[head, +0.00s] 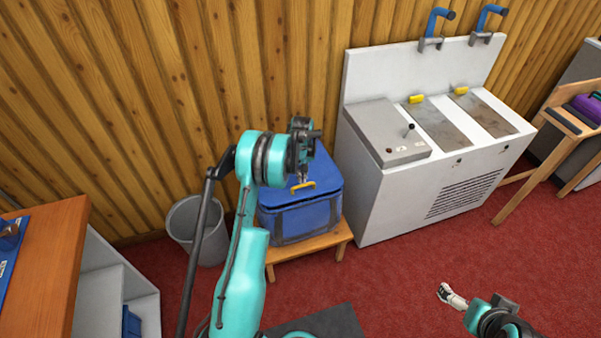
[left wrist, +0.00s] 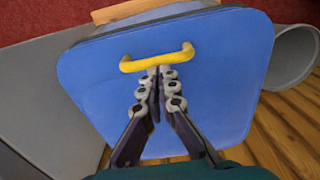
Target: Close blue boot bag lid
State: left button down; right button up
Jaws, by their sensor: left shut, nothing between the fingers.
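The blue boot bag (head: 305,222) stands on a low wooden bench, against the panelled wall. Its blue lid (head: 326,172) lies over the top and looks down or nearly down; I cannot tell whether a small gap is left. My left gripper (head: 304,180) points down over the lid. Its fingertips (left wrist: 165,70) are together, right by the handle, with nothing between them.
The low bench (head: 310,247) carries the bag. A grey bin (head: 185,220) stands left of it and a white machine (head: 400,205) right of it. A wooden-topped cabinet (head: 50,260) is at the far left. Red carpet in front is mostly clear.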

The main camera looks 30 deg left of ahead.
aim_at(303, 185)
dwell(0.3)
pick_arm(q)
jog(key=f, duration=0.1)
jog(key=f+b, duration=0.1)
jog(key=f, duration=0.1)
jog(key=shift+s+d+b, duration=0.25)
jog(key=shift+d+b, duration=0.05)
jog(key=shift+d+f, duration=0.1)
jog(key=shift+f, duration=0.05)
jog(key=shift+s, duration=0.15)
